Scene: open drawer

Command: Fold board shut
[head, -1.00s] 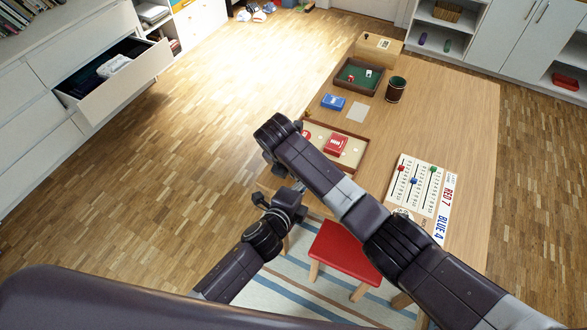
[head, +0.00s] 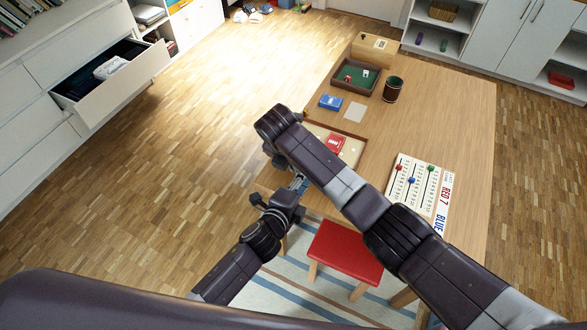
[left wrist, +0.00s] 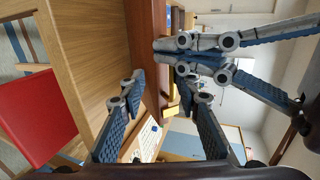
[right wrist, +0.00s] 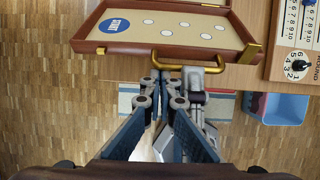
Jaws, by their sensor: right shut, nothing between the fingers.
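The game board (head: 352,150), a shallow brown case with a tan inside, lies open on the table, partly hidden by my right arm in the head view. The right wrist view shows its rim (right wrist: 150,47), a blue round spot, white dots and a brass handle at the near edge. My right gripper (right wrist: 160,78) is shut and empty, just in front of that edge. My left gripper (left wrist: 161,78) is open beside it, close to the board's edge; I cannot tell whether it touches.
A score board (head: 421,190) lies right of the game board. A blue box (head: 330,102), a dice tray (head: 375,88) and a dark cup (head: 393,90) stand farther back. A red stool (head: 345,252) is at the near side. An open drawer (head: 125,85) is at the left.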

